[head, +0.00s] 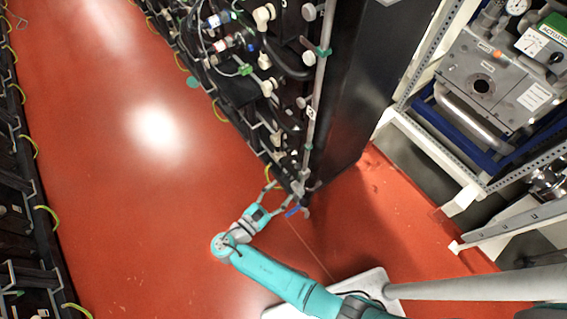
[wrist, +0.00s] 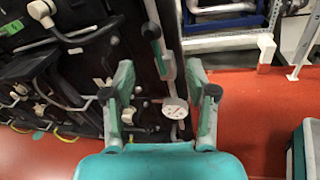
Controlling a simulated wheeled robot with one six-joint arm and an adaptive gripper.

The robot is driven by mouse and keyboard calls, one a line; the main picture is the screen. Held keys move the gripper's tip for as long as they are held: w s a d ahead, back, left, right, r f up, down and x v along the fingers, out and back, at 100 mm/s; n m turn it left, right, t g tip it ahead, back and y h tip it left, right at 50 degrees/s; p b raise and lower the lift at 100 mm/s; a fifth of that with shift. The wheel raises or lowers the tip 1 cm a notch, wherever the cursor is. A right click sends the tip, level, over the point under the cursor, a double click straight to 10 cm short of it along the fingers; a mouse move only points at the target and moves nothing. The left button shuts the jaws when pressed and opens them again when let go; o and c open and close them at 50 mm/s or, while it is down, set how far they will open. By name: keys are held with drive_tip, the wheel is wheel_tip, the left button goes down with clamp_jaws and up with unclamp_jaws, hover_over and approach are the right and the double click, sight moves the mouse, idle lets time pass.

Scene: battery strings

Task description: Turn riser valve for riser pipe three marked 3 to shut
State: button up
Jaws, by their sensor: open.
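A grey riser pipe (head: 318,90) runs down the end of the black battery rack. A small pale tag sits on it, its mark too small to read. A blue lever (head: 292,211) shows at the pipe's low end, beside my gripper (head: 280,194). In the wrist view my gripper (wrist: 160,66) is open, its two fingers apart with nothing held. Beyond and between the fingers are the pipe (wrist: 166,65) and a round white dial or tag (wrist: 175,108), its mark unreadable. I cannot tell which valve is marked 3 or how far it is turned.
The black battery rack (head: 345,80) stands close to my gripper, with hoses and pale fittings on its side. Another rack (head: 20,200) lines the left edge. Red floor (head: 130,200) lies clear between them. A metal shelf with grey equipment (head: 485,85) stands at right.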

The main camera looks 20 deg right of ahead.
sight(296, 169)
drive_tip(key=x, duration=0.3)
drive_tip(key=r+x, duration=0.1)
drive_tip(key=x, duration=0.2)
drive_tip(key=w+x, duration=0.1)
drive_tip(key=x, duration=0.2)
drive_tip(key=shift+w+d+r, duration=0.1)
drive_tip(key=shift+w+r, duration=0.05)
clamp_jaws()
